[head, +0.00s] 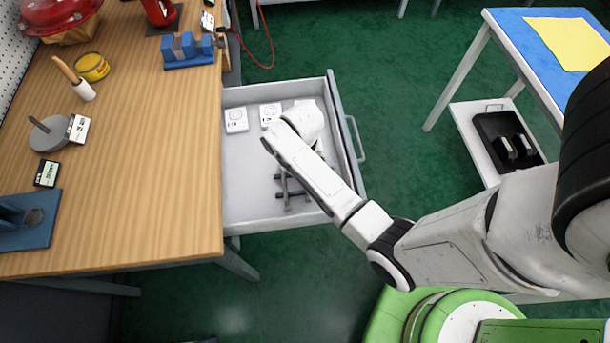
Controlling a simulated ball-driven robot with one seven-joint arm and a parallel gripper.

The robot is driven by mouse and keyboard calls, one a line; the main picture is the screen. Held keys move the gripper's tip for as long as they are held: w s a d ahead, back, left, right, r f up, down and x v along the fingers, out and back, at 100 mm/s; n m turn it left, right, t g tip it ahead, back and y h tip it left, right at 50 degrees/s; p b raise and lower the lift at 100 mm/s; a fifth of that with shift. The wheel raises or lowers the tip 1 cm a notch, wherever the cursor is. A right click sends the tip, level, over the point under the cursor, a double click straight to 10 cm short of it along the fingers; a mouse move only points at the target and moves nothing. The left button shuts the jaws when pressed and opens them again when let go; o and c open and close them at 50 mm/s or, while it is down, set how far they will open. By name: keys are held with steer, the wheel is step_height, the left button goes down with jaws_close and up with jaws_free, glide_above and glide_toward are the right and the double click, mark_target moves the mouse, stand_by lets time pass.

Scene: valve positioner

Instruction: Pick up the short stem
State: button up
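Small white boxes (236,120) sit at the drawer's back. The wooden workbench (150,160) at left carries a blue block rack (190,50), a yellow tin (92,67) and a grey disc (48,137). A blue-topped table (520,40) stands at right. Green floor (400,60) lies between.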

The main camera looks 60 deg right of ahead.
steer(key=shift+f, duration=0.15)
jaws_close()
stand_by(0.4)
